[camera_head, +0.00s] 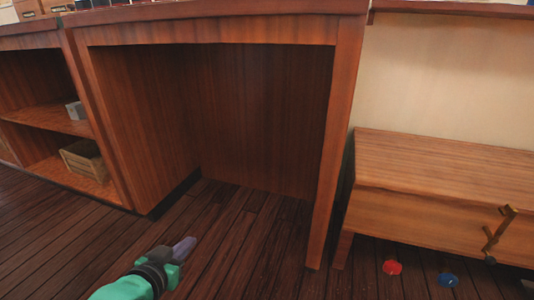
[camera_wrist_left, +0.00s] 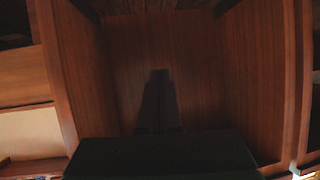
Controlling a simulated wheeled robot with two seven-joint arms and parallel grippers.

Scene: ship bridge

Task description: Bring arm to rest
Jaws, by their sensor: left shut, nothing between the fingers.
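My left gripper (camera_head: 184,246) reaches in from the bottom of the head view, on a green arm. It is shut and empty, held above the dark plank floor in front of the open alcove of a wooden desk (camera_head: 215,31). In the left wrist view, its dark fingers (camera_wrist_left: 160,76) lie together, pointing into the wood-panelled alcove. The fingers touch nothing that I can see. My right gripper is not in view.
Shelves at left hold a wooden crate (camera_head: 85,161) and a small grey box (camera_head: 75,110). A wooden bench (camera_head: 440,168) stands at right. The floor between desk and arm is clear.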

